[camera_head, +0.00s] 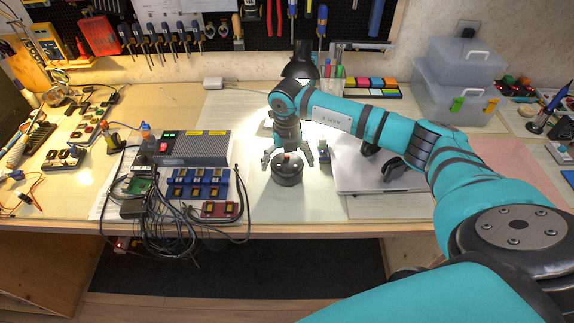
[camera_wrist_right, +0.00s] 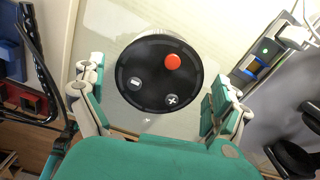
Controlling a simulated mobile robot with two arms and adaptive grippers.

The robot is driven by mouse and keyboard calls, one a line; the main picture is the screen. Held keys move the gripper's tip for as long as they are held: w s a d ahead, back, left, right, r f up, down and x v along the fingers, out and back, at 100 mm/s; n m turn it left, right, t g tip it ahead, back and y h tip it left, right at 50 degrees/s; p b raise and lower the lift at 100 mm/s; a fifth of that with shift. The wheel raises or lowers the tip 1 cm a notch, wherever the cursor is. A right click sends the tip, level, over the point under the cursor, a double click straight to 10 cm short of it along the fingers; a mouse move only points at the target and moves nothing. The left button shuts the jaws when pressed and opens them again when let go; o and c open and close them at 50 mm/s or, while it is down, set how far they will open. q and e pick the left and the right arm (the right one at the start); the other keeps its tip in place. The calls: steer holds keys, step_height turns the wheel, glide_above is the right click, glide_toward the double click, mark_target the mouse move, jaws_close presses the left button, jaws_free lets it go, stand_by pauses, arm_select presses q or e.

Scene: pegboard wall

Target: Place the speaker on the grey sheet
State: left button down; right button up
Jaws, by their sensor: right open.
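The speaker (camera_head: 287,174) is a short black round can standing upright on the table. In the wrist view its top (camera_wrist_right: 150,88) shows a red button and white minus and plus marks. My right gripper (camera_head: 287,158) is over it, pointing down and open. One finger is on each side of the speaker, with visible gaps in the wrist view (camera_wrist_right: 156,82). A pale grey-green sheet (camera_head: 318,206) lies beneath and around the speaker; I cannot tell surely whether it is the grey sheet. Another greyish sheet (camera_head: 390,208) lies to the right. My left gripper is not in view.
A grey power box (camera_head: 195,148), blue modules (camera_head: 197,186) and tangled black cables (camera_head: 175,225) lie to the left. A small blue device (camera_head: 325,155) and a silver laptop-like panel (camera_head: 365,178) are close on the right. Clear boxes (camera_head: 455,90) stand behind right.

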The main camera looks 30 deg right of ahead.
mark_target(287, 163)
step_height(287, 163, up, 10)
steer(key=shift+r+b, duration=0.15)
steer(key=shift+b, duration=0.2)
stand_by(1.0)
